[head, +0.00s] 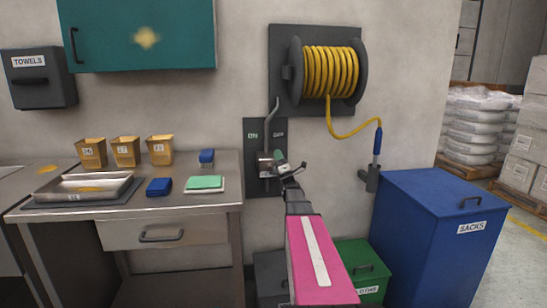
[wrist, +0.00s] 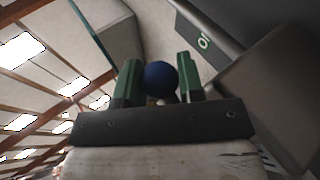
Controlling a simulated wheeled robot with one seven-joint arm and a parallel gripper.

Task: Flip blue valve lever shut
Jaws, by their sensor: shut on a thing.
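The valve (head: 265,166) is a metal fitting on a dark wall plate (head: 252,183) with two labels at its top, the left one reading ON. A grey pipe rises from it. My gripper (head: 281,161) is at the valve's right side in the head view. In the wrist view, the blue ball knob of the valve lever (wrist: 161,77) sits between my two green fingers, and my gripper (wrist: 159,72) is shut on it. The lever's shaft is mostly hidden behind my gripper in both views, so its exact angle is unclear.
A yellow hose reel (head: 330,73) hangs above right; its blue nozzle (head: 377,141) sits in a wall holder. A blue SACKS bin (head: 430,235) and a green bin (head: 372,262) stand below right.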

